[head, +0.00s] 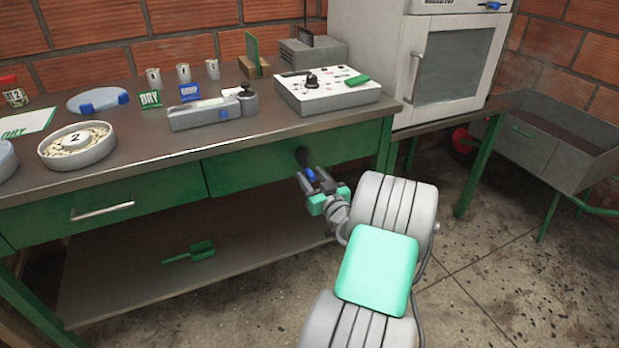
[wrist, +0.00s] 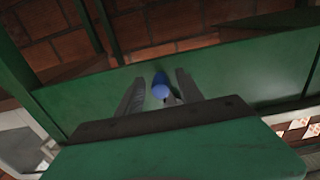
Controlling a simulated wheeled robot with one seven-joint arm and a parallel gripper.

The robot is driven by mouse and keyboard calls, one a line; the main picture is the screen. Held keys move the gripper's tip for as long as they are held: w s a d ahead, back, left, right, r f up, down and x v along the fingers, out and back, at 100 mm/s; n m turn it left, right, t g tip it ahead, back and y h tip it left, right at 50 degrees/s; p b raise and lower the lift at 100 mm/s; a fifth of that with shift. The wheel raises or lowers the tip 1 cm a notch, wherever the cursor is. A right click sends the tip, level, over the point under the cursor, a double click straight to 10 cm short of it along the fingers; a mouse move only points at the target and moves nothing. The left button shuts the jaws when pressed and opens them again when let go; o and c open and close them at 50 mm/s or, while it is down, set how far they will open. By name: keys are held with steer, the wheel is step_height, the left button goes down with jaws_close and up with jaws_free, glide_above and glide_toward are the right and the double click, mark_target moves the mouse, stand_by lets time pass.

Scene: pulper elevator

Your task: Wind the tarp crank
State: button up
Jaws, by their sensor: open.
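A small crank with a dark hub (head: 301,156) and a blue knob (head: 310,174) sticks out of the green front panel of the bench. It appears to be the tarp crank. No tarp can be made out. My gripper (head: 316,184) is at the knob in the head view, its fingers pointing at the panel. In the wrist view, the blue knob (wrist: 160,88) shows between the two spread fingers of my gripper (wrist: 158,92). I cannot tell whether either finger touches the knob.
The bench top (head: 225,142) holds a white control box (head: 325,90), a scale (head: 212,112) and a bowl (head: 76,148). A drawer handle (head: 103,211) juts out at left. A green scoop (head: 190,252) lies on the lower shelf. An oven (head: 450,65) stands at right.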

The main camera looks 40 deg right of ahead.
steer(key=shift+w+d, duration=0.15)
steer(key=shift+w, duration=0.35)
jaws_close()
stand_by(1.1)
